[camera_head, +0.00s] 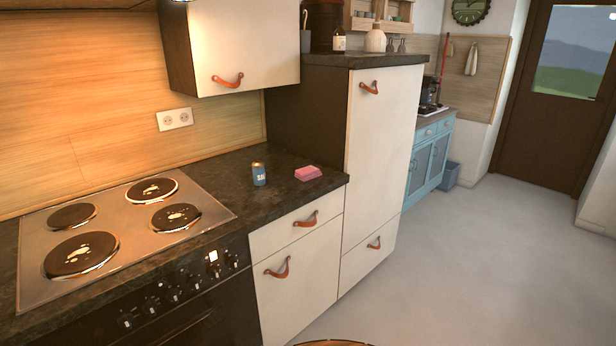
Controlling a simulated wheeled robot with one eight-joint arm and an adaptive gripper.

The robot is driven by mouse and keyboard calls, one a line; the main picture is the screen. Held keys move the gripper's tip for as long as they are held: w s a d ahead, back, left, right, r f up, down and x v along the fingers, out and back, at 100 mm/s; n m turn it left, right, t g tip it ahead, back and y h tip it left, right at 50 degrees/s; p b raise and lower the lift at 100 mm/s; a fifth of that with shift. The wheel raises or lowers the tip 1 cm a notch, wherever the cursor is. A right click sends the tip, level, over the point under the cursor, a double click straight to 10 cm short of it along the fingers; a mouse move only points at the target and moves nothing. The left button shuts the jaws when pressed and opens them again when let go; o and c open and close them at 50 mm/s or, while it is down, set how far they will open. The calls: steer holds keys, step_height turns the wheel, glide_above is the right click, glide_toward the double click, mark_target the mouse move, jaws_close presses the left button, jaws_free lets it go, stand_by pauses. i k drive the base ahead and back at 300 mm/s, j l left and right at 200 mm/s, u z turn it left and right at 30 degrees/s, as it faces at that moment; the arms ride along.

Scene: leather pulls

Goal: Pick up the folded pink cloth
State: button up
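The folded pink cloth (308,173) lies flat on the dark countertop (290,192), close to the counter's right end beside the tall cabinet. A blue can (259,174) stands upright to its left, with a gap between them. Nothing lies on top of the cloth and nothing covers it in this view. My gripper is not in view.
A stove with several round burners (176,217) fills the left of the counter. A wall cabinet (232,45) hangs above the counter. A tall cabinet (378,140) stands to the right. The grey floor (460,265) is open. A round brown edge (335,343) shows at the bottom.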

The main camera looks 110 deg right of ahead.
mark_target(309, 172)
steer(key=z, duration=3.95)
